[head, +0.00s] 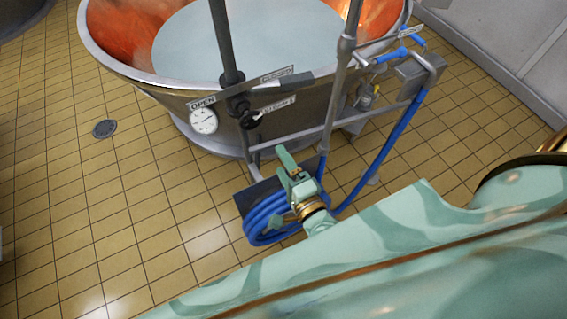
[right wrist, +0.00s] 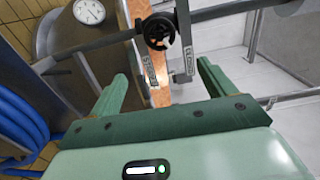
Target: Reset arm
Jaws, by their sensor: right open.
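My right gripper (head: 283,180) is pale green and shows low in the middle of the head view, in front of the copper vat (head: 140,82). In the right wrist view its two fingers (right wrist: 165,85) stand wide apart with nothing between them. Beyond the fingers are a black valve knob (right wrist: 158,32) and small label plates on grey pipes. My right arm (head: 420,240) fills the lower right of the head view. My left gripper is not in view.
A coiled blue hose (head: 262,222) hangs by the pipe frame, close to my right gripper. A round gauge (head: 204,121) sits on the vat's side. A floor drain (head: 104,128) lies in the tiled floor at left, which is clear. A grey wall (head: 510,45) stands at right.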

